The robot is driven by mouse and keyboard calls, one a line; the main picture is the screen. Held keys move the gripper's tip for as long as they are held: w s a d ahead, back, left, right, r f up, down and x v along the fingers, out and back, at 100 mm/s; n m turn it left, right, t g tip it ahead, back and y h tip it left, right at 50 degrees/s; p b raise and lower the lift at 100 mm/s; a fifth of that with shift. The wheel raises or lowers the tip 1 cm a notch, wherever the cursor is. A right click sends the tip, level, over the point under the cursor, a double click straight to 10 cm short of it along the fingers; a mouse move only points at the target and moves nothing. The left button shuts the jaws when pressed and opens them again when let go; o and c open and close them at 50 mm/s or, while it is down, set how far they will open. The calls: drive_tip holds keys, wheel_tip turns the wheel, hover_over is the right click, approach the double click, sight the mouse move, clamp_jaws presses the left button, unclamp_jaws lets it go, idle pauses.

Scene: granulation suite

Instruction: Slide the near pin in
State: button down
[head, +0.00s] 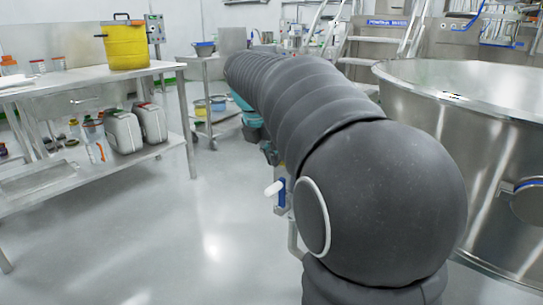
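My arm in a dark grey ribbed sleeve fills the middle of the head view and reaches away to the upper left. My gripper does not show; the arm hides what lies behind it. A short white rod with a blue part (275,189) sticks out to the left from behind the arm, beside a thin metal frame (293,238). I cannot tell whether this rod is the near pin, or whether it sits in a hole. No other pin can be made out.
A large steel vessel (420,95) stands close on the right, with a round blue-edged fitting (525,200). A steel bench (75,77) on the left holds a yellow pot (126,47); white canisters (123,132) stand on its lower shelf. The floor (190,235) between is clear.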

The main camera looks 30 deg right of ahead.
drive_tip(key=shift+w+d+r, duration=0.1)
drive_tip(key=shift+d, duration=0.05)
drive_tip(key=shift+a, duration=0.35)
drive_tip(key=s+a+r+p, duration=0.2)
drive_tip(key=a+r, duration=0.4)
drive_tip(key=r, duration=0.3)
drive_tip(key=shift+s+a, duration=0.35)
drive_tip(key=shift+s, duration=0.35)
